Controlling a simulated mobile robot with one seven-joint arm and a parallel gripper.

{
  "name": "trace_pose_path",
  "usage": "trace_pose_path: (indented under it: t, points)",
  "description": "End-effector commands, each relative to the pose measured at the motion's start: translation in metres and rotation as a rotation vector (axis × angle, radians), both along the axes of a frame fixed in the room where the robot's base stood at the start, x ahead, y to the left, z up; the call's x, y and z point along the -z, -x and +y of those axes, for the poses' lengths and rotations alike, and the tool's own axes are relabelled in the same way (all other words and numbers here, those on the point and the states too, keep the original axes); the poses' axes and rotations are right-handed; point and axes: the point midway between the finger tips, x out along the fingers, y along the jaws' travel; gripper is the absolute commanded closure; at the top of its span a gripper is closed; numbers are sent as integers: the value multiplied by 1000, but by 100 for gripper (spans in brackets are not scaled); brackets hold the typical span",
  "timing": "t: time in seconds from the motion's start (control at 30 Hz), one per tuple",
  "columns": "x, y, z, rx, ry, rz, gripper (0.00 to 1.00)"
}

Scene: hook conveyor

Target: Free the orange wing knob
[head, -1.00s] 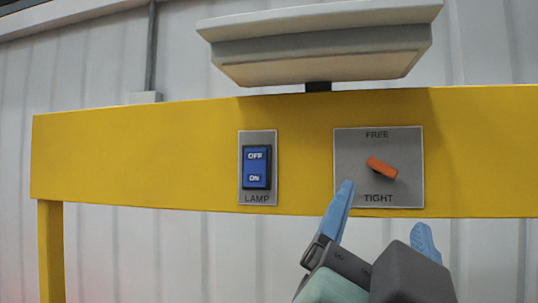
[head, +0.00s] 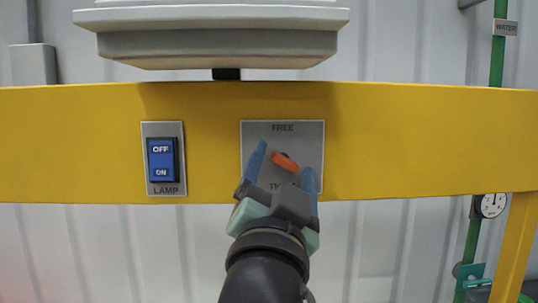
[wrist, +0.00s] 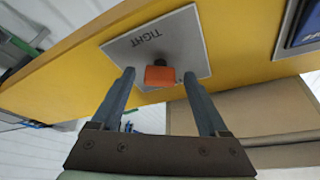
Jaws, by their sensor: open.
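The orange wing knob (head: 285,162) sits on a grey plate (head: 257,133) fixed to the yellow beam. The plate reads FREE at the top; the lower TIGHT label is mostly hidden by my gripper in the head view. The knob lies tilted, its left end higher than its right. My gripper (head: 284,163) is open in front of the plate, its blue fingers on either side of the knob. In the wrist view, the knob (wrist: 160,76) shows between the spread fingertips (wrist: 158,74), with a gap on both sides. I see no contact.
A blue lamp switch (head: 162,160) marked OFF and ON is on the beam (head: 430,140) to the left. A pale box-like unit (head: 215,40) stands above the beam. A green WATER pipe (head: 497,60) and a gauge (head: 490,205) are at the right.

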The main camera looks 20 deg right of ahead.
Motion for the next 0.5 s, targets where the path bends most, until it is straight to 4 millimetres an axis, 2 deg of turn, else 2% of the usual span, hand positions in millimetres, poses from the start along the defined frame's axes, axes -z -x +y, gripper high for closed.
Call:
trace_pose_path:
  t: [0.3, 0.5]
  points:
    - [0, -2, -1, 0, 0, 0, 24]
    - [0, -2, -1, 0, 0, 0, 60]
